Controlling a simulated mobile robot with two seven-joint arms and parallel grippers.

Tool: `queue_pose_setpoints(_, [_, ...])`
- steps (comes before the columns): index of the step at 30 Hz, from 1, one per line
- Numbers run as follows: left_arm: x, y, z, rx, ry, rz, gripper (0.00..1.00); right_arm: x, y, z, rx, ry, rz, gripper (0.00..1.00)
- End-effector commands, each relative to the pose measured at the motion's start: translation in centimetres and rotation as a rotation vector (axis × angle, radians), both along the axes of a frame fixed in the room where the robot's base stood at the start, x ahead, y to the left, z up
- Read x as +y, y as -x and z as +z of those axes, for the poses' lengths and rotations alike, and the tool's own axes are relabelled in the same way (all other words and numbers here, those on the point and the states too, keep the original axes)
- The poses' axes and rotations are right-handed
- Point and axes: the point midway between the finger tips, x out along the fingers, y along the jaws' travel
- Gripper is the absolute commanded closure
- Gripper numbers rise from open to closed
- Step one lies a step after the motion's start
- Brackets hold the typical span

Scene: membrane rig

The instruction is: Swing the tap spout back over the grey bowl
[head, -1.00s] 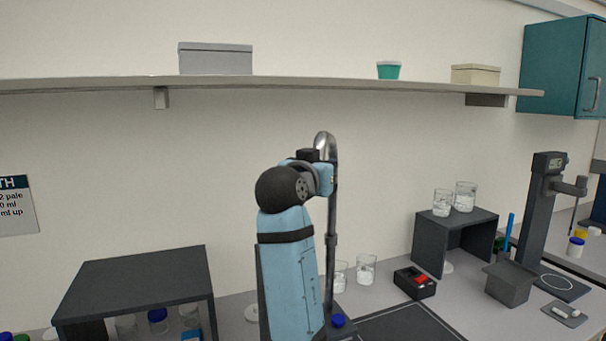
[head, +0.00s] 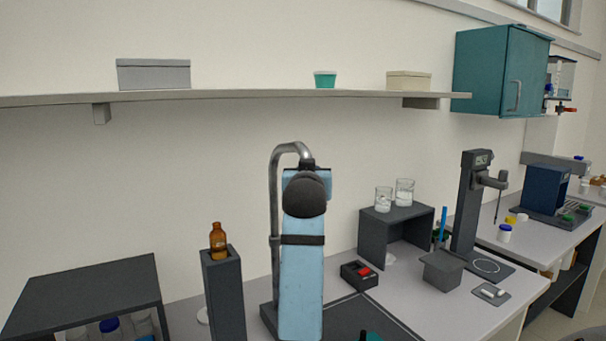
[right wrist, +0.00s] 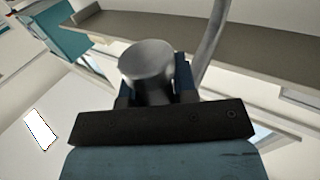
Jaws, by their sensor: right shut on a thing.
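The tap is a tall grey metal gooseneck (head: 274,200) in the middle of the head view. Its spout (head: 292,147) arches from the post to the right and towards me. My right gripper (head: 310,170) is at the spout's down-turned end, its fingers mostly hidden behind my blue arm. In the right wrist view the round metal spout end (right wrist: 148,62) sits between the fingers of the gripper (right wrist: 155,90), which is shut on it. I cannot make out the grey bowl in either view. My left gripper is not in view.
A dark stand (head: 224,295) with an amber bottle (head: 218,240) is left of the tap. A dark shelf unit (head: 85,290) is further left. To the right are a red-buttoned box (head: 360,275), a riser (head: 400,215) with beakers and a grey box (head: 442,270). A wall shelf (head: 240,95) runs above.

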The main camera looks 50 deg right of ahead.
Motion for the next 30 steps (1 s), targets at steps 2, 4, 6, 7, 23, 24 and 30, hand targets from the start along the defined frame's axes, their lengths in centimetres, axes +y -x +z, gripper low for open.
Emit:
queue_pose_setpoints(2, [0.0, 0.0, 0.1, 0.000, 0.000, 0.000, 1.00, -0.1, 0.0, 0.2, -0.006, 0.000, 0.002, 1.00])
queue_pose_setpoints(4, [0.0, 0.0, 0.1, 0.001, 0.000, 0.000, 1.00, -0.1, 0.0, 0.2, -0.006, 0.000, 0.002, 1.00])
queue_pose_setpoints(6, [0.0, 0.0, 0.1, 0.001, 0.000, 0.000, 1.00, -0.1, 0.0, 0.3, -0.006, 0.000, 0.002, 1.00])
queue_pose_setpoints(7, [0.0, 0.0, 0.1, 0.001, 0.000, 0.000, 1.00, -0.1, 0.0, 0.3, -0.006, 0.000, 0.002, 1.00])
queue_pose_setpoints(23, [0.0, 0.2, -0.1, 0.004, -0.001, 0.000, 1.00, -0.1, 0.0, 0.1, -0.003, 0.000, 0.001, 0.48])
queue_pose_setpoints(24, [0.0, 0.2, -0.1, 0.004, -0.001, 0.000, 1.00, -0.1, 0.0, 0.1, -0.003, 0.000, 0.001, 0.48])
queue_pose_setpoints(30, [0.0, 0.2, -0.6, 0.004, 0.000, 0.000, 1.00, 1.2, 1.1, -0.1, -0.004, -0.002, 0.002, 0.48])
